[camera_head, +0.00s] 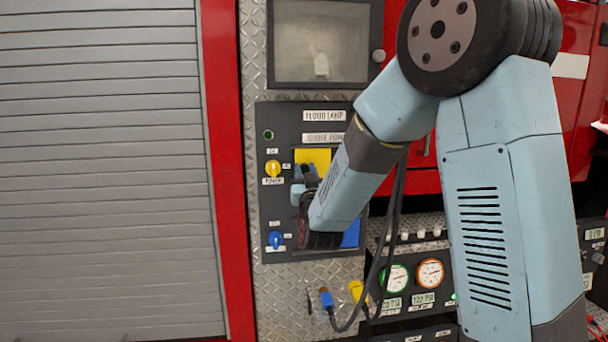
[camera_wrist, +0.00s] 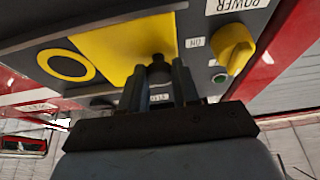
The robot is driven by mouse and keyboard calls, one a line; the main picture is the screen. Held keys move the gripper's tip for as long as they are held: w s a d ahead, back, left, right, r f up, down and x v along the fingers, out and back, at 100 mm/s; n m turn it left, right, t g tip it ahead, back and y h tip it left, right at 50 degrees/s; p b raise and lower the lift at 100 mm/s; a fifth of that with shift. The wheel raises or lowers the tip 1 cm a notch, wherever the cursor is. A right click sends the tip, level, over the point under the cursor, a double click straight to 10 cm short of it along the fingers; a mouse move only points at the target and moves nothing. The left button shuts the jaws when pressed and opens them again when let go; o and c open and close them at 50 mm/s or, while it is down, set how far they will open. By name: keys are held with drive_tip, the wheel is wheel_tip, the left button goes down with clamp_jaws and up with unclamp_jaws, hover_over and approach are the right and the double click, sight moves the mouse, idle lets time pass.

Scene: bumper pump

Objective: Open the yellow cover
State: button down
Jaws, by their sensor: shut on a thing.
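The yellow cover (camera_head: 314,157) is on the dark control panel in the head view, under the shore power label, partly hidden by my arm. In the wrist view a flat yellow plate (camera_wrist: 122,50), apparently the cover, lies beside a yellow ring with a dark centre (camera_wrist: 67,65). My gripper (camera_head: 306,176) is at the lower edge of the yellow cover. In the wrist view its fingers (camera_wrist: 159,72) are closed around a small dark knob-like piece at the yellow plate's edge. How far the cover is tilted is hard to tell.
A yellow power knob (camera_head: 273,169) is left of the cover, also in the wrist view (camera_wrist: 232,46). A blue knob (camera_head: 275,239) and blue part (camera_head: 351,233) are lower. Cables with blue (camera_head: 326,299) and yellow (camera_head: 356,290) plugs hang below, near gauges (camera_head: 430,273).

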drive_tip(key=shift+a, duration=0.15)
drive_tip(key=c, duration=0.8)
unclamp_jaws()
drive_tip(key=shift+c, duration=0.2)
